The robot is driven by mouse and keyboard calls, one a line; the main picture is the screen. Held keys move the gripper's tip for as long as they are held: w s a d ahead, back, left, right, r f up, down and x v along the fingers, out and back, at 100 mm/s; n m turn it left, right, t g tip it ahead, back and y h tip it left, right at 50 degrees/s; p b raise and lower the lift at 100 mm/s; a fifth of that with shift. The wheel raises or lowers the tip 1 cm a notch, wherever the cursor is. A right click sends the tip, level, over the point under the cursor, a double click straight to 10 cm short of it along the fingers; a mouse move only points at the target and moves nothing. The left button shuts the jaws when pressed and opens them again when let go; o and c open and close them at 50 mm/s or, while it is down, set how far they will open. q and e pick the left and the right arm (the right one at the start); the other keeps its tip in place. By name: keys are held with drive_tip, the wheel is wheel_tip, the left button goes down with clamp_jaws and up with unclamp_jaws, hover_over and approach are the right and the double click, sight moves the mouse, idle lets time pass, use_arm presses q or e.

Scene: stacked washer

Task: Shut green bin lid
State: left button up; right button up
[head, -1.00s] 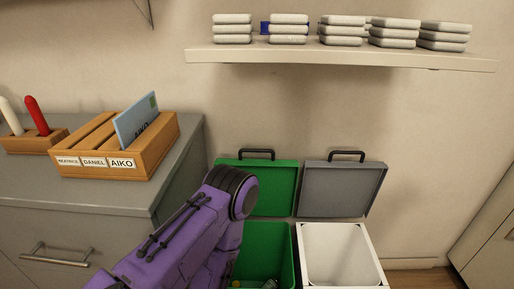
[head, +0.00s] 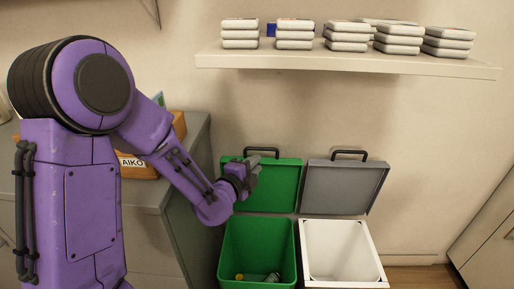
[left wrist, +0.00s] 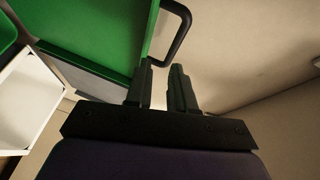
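The green bin (head: 232,238) stands on the floor with its green lid (head: 283,190) raised upright behind it, leaning near the wall. A dark handle (head: 262,150) is on the lid's top edge. My left gripper (head: 254,164) is in front of the lid's upper part, close to the handle. In the left wrist view the two fingers (left wrist: 163,70) are apart with nothing between them. The handle (left wrist: 180,38) is just beyond the fingertips, beside the green lid (left wrist: 90,35); I cannot tell whether they touch. My right gripper is not in view.
A white bin (head: 311,284) with a raised grey lid (head: 343,188) stands right of the green bin. A grey cabinet (head: 197,150) is on the left. A wall shelf (head: 350,65) with stacked white items is above. A few small items lie in the green bin.

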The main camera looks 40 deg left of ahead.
sight(261, 149)
use_arm(q)
drive_tip(key=shift+m+y, duration=0.3)
drive_tip(key=shift+m, duration=0.1)
drive_tip(key=w, duration=0.2)
drive_tip(key=w+a, duration=0.1)
drive_tip(key=w, duration=0.2)
drive_tip(key=w+a, duration=0.1)
drive_tip(key=w, duration=0.1)
drive_tip(key=shift+w+a+r, duration=0.2)
drive_tip(key=shift+w+r, duration=0.05)
drive_tip(key=shift+r, duration=0.05)
clamp_jaws()
